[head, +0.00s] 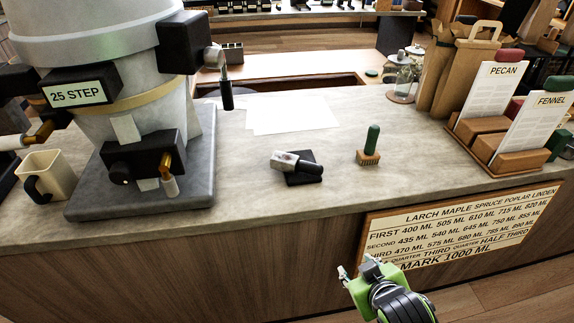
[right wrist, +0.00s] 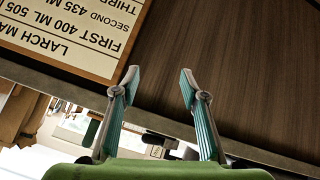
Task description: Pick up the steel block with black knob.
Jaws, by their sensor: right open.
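The steel block with black knob (head: 285,161) lies on the grey counter, in the middle of the head view. Its pale, marked block end points left and its black knob points right. It lies over a flat black pad (head: 302,180). My right gripper (head: 357,265) is open and empty, in front of the counter's front panel, below and to the right of the block. Its two spread fingers also show in the right wrist view (right wrist: 159,80), with nothing between them. My left gripper is not in view.
A green-handled brush (head: 371,145) stands right of the block. A large machine on a grey slab (head: 140,190) and a cream mug (head: 45,176) are left. White paper (head: 290,115) lies behind. Card holders (head: 500,145) stand right. A lettered sign (head: 460,228) hangs on the front panel.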

